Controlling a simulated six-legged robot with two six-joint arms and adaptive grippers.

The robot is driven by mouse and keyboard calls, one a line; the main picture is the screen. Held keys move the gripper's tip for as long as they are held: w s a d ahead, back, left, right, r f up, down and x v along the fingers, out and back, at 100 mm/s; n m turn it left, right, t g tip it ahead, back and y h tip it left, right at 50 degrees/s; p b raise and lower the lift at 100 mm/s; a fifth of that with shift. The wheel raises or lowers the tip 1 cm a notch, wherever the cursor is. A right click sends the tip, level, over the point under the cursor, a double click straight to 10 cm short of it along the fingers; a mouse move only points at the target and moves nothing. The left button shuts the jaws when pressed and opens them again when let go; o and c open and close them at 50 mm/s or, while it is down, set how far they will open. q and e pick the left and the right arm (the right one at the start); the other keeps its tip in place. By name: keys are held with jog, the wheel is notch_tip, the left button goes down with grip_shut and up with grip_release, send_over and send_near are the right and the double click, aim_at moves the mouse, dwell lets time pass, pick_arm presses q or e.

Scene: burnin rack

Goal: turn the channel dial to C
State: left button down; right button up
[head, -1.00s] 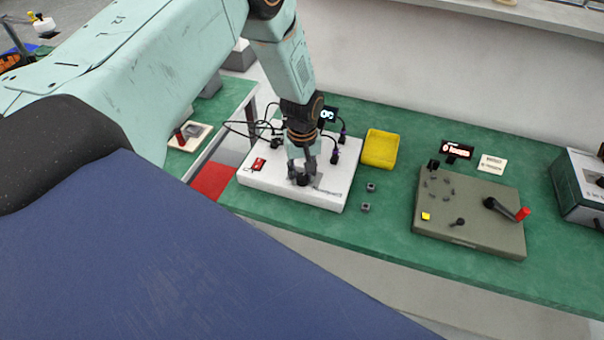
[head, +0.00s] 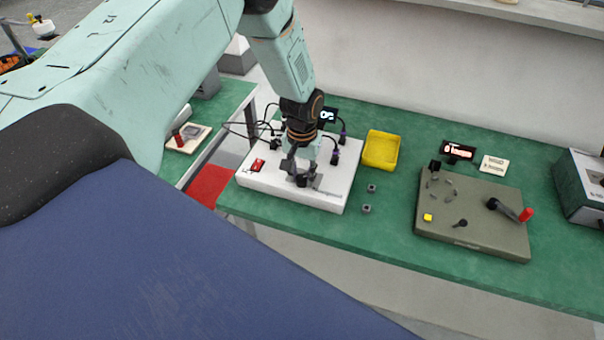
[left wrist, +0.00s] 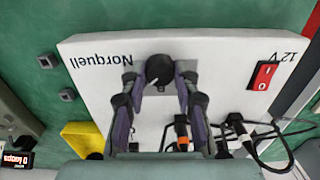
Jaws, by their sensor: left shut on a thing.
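The channel dial (left wrist: 159,71) is a round black knob with a white pointer mark, on the white box (left wrist: 225,75) marked "Norquell". In the left wrist view its letters, if any, cannot be read. My left gripper (head: 303,180) reaches down onto the box from above. Its fingertips (left wrist: 158,80) lie on either side of the dial, shut on it. In the head view the gripper largely hides the dial. A small lit display (head: 327,116) stands behind the box; its sign is unclear. My right gripper is in neither view.
The box has a red switch (left wrist: 264,75) and dark cables with plugs (head: 335,156). A yellow tray (head: 381,163) and two small grey blocks (head: 367,209) are beside it. A grey-green panel (head: 480,242) with a red-tipped lever stands further right. Green bench shows between them.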

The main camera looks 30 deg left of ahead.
aim_at(302, 178)
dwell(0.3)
pick_arm(q)
jog(key=c, duration=1)
grip_release()
jog(key=shift+r, duration=0.1)
notch_tip(302, 178, up, 12)
